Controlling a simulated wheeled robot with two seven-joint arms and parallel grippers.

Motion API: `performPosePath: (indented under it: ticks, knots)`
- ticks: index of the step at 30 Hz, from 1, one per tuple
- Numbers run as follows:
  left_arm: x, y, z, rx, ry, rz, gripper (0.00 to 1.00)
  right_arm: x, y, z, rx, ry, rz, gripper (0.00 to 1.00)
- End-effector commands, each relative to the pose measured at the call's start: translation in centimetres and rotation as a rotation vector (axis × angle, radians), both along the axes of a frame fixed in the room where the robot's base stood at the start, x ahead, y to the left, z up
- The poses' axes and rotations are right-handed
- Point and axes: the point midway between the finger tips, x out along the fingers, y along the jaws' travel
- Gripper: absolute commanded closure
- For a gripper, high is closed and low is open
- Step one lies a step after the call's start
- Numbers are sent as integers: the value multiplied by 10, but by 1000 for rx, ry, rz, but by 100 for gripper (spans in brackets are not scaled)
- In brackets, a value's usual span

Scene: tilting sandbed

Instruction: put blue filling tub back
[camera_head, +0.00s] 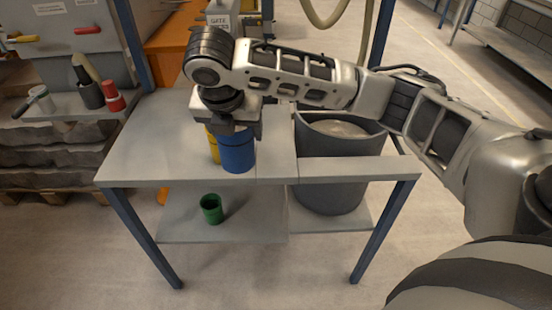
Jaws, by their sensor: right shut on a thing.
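The blue filling tub (238,155) stands upright at the table's front edge or just above the top; I cannot tell whether it touches. My right gripper (233,130) comes down over it from above and is shut on it, hiding its rim. A yellow tub (213,146) stands close behind it on the left, partly hidden by the gripper and the blue tub. A green tub (211,208) stands on the lower shelf. My left gripper is not in view.
The grey table (150,150) has free room left of the tubs. A large grey bin (335,180) with pale contents sits in the table's right part. A side shelf (60,110) at left holds a dark cup and a red item. An orange cabinet (168,55) stands behind.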

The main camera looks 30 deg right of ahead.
Motion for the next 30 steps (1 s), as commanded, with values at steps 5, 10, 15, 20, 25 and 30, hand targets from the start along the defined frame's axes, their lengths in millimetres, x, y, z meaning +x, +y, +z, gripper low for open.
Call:
performPosePath:
  ticks: [5,10,15,20,25,30]
  knots:
    - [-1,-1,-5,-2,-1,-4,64,14,-9,4,3,-1,335,73]
    - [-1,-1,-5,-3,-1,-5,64,21,-14,8,0,0,504,73]
    - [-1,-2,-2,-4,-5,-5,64,28,-29,2,-1,4,544,73]
    - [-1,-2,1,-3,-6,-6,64,43,-64,-14,-3,6,540,73]
    - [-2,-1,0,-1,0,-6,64,61,-101,-32,-2,5,540,73]
    - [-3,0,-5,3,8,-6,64,71,-123,-65,-2,5,542,73]
